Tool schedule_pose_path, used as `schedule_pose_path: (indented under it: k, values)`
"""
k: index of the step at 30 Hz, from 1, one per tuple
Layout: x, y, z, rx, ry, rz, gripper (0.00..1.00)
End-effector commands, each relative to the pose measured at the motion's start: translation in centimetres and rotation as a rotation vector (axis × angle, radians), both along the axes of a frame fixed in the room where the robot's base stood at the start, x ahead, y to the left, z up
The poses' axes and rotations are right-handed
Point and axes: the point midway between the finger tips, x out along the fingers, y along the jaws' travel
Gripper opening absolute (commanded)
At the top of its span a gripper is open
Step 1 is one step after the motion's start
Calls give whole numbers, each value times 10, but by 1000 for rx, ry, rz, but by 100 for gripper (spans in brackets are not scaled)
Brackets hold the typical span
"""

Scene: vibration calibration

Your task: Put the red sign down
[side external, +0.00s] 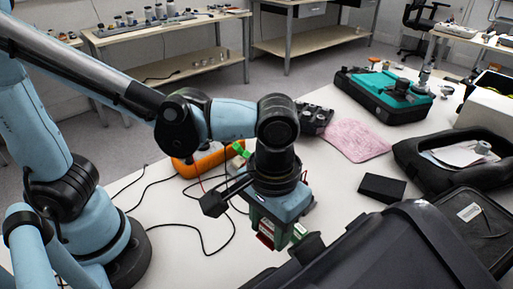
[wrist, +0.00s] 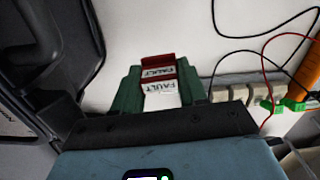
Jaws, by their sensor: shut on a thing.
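The red sign (wrist: 157,61) has white labels reading "FAULT" and sits between the green fingers of my gripper (wrist: 158,78) in the wrist view. My gripper is shut on it. In the side view my gripper (side external: 281,238) points down over the white table, beside the large black case in the foreground, and a bit of the red sign (side external: 265,241) shows at its left finger. I cannot tell whether the sign's lower edge touches the table.
An orange device (side external: 205,160) with cables (side external: 180,228) lies behind my gripper. A black block (side external: 382,188), a pink cloth (side external: 355,140) and a teal case (side external: 385,92) lie farther back.

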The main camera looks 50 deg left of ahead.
Motion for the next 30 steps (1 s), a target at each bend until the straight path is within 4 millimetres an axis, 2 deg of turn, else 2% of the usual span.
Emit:
schedule_pose_path:
  k: [5,13,20,23,30]
  values:
    - [-2,10,9,0,0,-4,13]
    - [-15,52,18,0,0,-39,13]
    - [-22,72,18,0,0,-61,13]
    - [-15,82,12,0,0,-59,13]
    - [14,117,-15,0,0,-56,13]
